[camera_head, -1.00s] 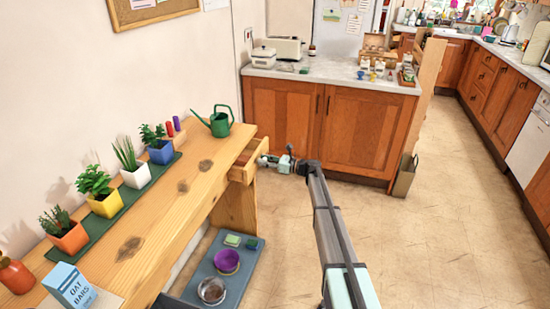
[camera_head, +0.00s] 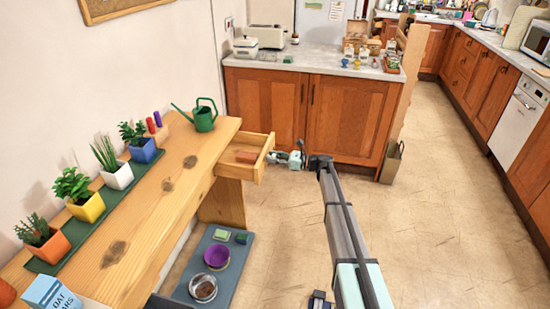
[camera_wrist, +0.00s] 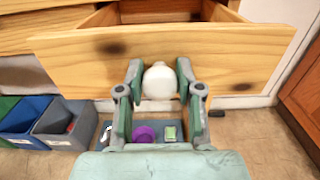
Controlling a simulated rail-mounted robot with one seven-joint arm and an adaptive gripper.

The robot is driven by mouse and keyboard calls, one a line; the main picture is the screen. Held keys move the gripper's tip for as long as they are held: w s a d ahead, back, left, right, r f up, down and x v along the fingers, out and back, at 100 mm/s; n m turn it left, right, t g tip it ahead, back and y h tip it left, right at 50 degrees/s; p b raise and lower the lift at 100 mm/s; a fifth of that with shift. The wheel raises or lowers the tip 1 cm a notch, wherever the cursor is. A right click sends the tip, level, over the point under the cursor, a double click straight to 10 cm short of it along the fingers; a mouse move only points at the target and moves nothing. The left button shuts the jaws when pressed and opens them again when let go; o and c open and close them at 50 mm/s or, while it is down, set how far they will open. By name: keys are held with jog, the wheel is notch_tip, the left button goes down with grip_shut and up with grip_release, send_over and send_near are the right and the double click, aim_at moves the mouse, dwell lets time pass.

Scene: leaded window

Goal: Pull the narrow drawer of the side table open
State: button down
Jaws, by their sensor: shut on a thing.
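The side table (camera_head: 150,220) is a long pale wooden table along the left wall. Its narrow drawer (camera_head: 257,165) stands pulled out at the far right end, with a reddish-brown block (camera_head: 246,157) visible inside. My gripper (camera_head: 283,160) is at the drawer front. In the wrist view, my gripper (camera_wrist: 160,88) has its two fingers on either side of the round white knob (camera_wrist: 160,81) on the drawer front (camera_wrist: 240,62), shut on it. The drawer's open inside shows behind the front's top edge.
On the table stand a green watering can (camera_head: 204,116) and several potted plants on a green runner (camera_head: 50,262). Below is a blue-grey mat (camera_head: 222,279) with bowls. A counter (camera_head: 300,66) with wooden cabinets stands behind. The floor to the right is clear.

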jog(key=c, duration=0.8)
grip_release()
jog(key=shift+o, duration=0.2)
jog(key=v, duration=1.2)
jog(key=shift+f, duration=0.1)
